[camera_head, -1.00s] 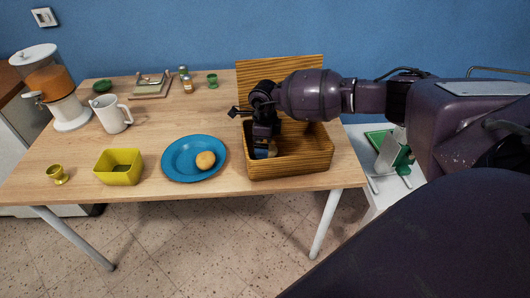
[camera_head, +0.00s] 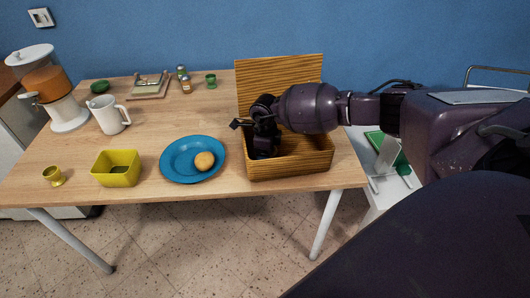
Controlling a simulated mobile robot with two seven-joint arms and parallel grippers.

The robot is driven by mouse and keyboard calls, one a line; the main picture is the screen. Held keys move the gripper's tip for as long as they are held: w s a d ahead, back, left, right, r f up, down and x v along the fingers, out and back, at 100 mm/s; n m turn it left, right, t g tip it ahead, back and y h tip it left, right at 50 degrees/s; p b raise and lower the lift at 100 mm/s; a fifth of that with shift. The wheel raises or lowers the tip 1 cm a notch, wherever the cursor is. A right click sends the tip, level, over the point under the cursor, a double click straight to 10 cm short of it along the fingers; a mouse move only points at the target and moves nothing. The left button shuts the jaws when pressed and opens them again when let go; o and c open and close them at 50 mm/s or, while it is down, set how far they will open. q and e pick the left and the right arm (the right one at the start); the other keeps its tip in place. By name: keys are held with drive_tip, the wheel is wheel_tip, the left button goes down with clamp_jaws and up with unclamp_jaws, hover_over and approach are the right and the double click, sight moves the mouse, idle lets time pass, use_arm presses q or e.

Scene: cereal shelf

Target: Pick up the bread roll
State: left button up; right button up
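A round, light-brown bread roll (camera_head: 204,160) lies on the right part of a blue plate (camera_head: 178,172) near the table's front edge. To its right stands an open wooden box (camera_head: 290,165) with its striped lid raised at the back. My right gripper (camera_head: 264,150) points down into the left part of this box, to the right of the plate and apart from the roll on it. The box's front wall and my dark wrist hide the fingertips, so I cannot see their opening or anything between them. My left gripper is out of view.
A yellow square bowl (camera_head: 117,170) and a small yellow cup (camera_head: 54,176) stand left of the plate. A white jug (camera_head: 108,115) and a juice dispenser (camera_head: 60,95) are further back. Small jars (camera_head: 186,85) stand at the back. The table's middle is clear.

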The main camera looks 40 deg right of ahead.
drive_tip(key=shift+r, duration=0.3)
wheel_tip(320, 180, up, 20)
drive_tip(key=p, duration=0.2)
drive_tip(key=shift+f, duration=0.25)
idle(0.8)
